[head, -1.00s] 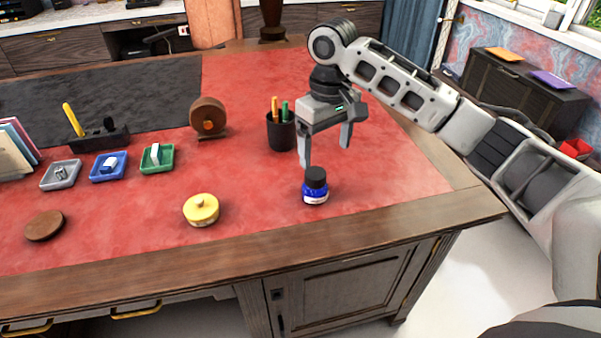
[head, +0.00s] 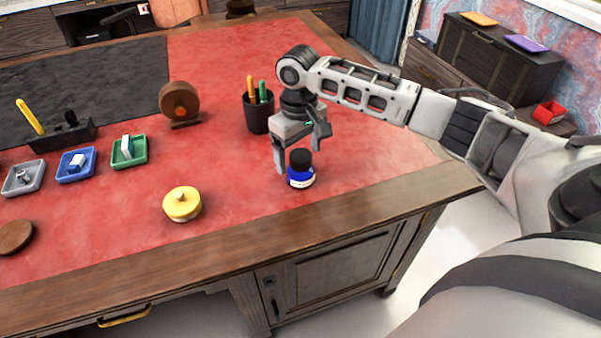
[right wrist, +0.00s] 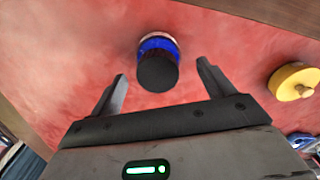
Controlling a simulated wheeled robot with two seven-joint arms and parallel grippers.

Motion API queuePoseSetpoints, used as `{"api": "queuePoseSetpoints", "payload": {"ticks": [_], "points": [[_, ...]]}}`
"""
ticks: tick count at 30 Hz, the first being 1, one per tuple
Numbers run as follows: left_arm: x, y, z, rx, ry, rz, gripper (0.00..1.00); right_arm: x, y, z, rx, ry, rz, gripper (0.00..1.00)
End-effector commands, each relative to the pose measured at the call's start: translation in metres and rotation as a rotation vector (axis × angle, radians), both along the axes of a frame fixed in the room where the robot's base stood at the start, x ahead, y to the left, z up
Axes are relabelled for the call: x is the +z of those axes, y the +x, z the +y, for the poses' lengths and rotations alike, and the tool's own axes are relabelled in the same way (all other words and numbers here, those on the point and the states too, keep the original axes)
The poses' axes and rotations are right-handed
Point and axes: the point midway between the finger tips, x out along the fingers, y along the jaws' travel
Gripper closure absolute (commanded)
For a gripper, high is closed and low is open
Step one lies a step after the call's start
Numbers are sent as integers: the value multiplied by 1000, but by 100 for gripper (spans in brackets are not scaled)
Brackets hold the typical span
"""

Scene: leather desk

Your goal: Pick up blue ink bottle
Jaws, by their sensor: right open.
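The blue ink bottle (head: 301,176) stands upright on the red leather desk top, with a black cap and a pale label. In the right wrist view the bottle (right wrist: 157,62) is ahead of the jaws and roughly between their lines, its cap toward the camera. My right gripper (head: 299,158) is open and points down just behind and above the bottle. In the right wrist view both fingers of the gripper (right wrist: 160,85) are apart with nothing held. My left gripper does not show.
A yellow round pot (head: 182,205) stands left of the bottle. A black pen cup (head: 258,118) stands behind the gripper. Several small trays, such as the green tray (head: 129,152), lie at the left. The desk's wooden front edge (head: 230,243) is near, with bare leather before the bottle.

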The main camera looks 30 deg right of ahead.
Motion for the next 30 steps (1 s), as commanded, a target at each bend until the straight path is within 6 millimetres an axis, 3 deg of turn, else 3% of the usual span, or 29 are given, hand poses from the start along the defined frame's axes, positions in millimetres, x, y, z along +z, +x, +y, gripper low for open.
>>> {"api": "queuePoseSetpoints", "payload": {"ticks": [9, 17, 18, 24, 30], "points": [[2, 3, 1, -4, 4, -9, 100, -44, -4, -2, 0, -1, 3, 19], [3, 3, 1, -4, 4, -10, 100, -47, -4, -2, 1, -1, 1, 19], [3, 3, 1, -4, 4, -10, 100, -47, -4, -2, 1, -1, 1, 22], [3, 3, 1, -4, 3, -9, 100, -47, -4, -2, 1, -1, 1, 76], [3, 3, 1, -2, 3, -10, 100, -46, -3, -3, 0, -1, -1, 76]]}}
